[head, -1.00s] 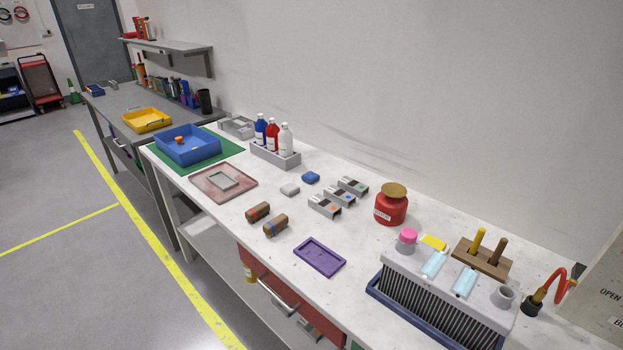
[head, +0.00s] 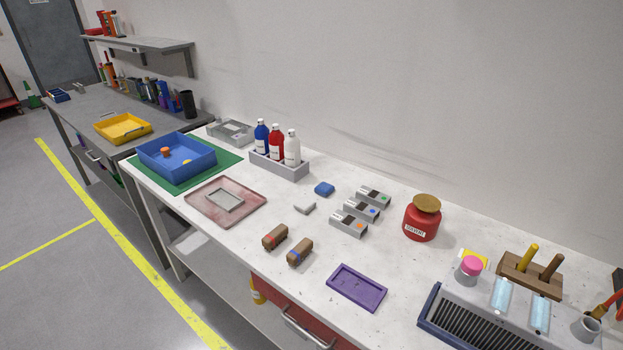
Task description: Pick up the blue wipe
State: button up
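Nothing covers the blue wipe. My gripper is not in the head view.
A grey rack (head: 280,166) with blue, red and white bottles stands behind the wipe. Grey holders (head: 361,210) and a red solvent pot (head: 421,219) are to the right. Brown rolls (head: 275,236), a purple tray (head: 357,288) and a reddish tray (head: 243,216) lie nearer the front.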

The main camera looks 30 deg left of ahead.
aim_at(324, 189)
jog(key=j+z, duration=0.1)
jog(key=j, duration=0.55)
jog(key=j+z, duration=0.1)
jog(key=j, duration=1.2)
jog(key=j+z, duration=0.15)
jog(key=j, duration=0.55)
jog(key=k+j+z, duration=0.1)
jog(key=j, duration=0.55)
jog(key=k+j+z, duration=0.1)
jog(key=j, duration=0.55)
jog(key=k+j, duration=0.1)
jog(key=j, duration=0.5)
jog(key=z, duration=0.05)
